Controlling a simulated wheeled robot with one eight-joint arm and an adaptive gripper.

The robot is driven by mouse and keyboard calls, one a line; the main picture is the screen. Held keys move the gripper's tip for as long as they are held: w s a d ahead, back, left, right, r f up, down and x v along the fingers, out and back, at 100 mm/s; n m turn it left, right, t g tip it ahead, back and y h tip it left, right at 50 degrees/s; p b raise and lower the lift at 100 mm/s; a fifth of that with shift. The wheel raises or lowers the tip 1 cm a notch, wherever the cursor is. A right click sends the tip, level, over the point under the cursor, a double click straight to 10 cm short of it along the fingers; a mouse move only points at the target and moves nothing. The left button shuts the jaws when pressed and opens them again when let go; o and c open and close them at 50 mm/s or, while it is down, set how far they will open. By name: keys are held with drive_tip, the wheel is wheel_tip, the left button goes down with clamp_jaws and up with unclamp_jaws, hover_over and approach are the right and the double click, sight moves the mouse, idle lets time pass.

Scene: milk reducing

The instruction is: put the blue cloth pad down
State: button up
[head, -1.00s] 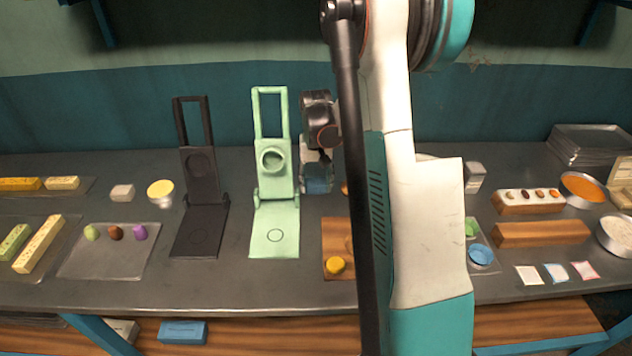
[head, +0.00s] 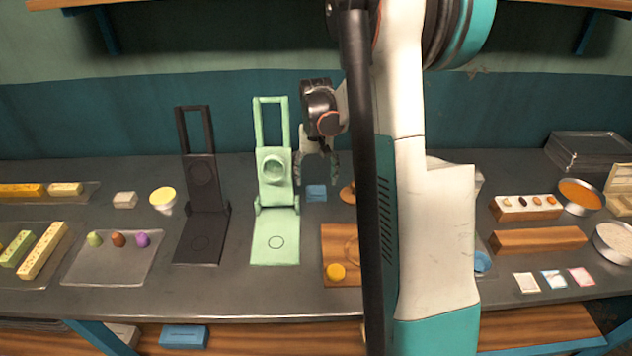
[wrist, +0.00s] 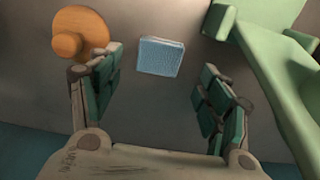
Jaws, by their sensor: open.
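The blue cloth pad (head: 316,193) lies flat on the dark table, just right of the light green hinged stand (head: 276,215). In the wrist view the pad (wrist: 160,57) lies beyond my fingertips, between the two fingers and apart from both. My gripper (head: 317,178) is open and empty above the pad; in the wrist view its two fingers (wrist: 158,78) are spread wide.
A round orange-brown wooden piece (wrist: 80,33) is close to the pad on one side, and the green stand (wrist: 265,60) on the other. A black stand (head: 203,200) is further left. A wooden board (head: 340,270) with a yellow disc lies in front.

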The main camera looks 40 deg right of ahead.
sight(316, 190)
wheel_tip(316, 190, up, 7)
drive_tip(key=p, duration=0.1)
drive_tip(key=shift+f+p, duration=0.2)
drive_tip(key=shift+p, duration=0.1)
idle(0.4)
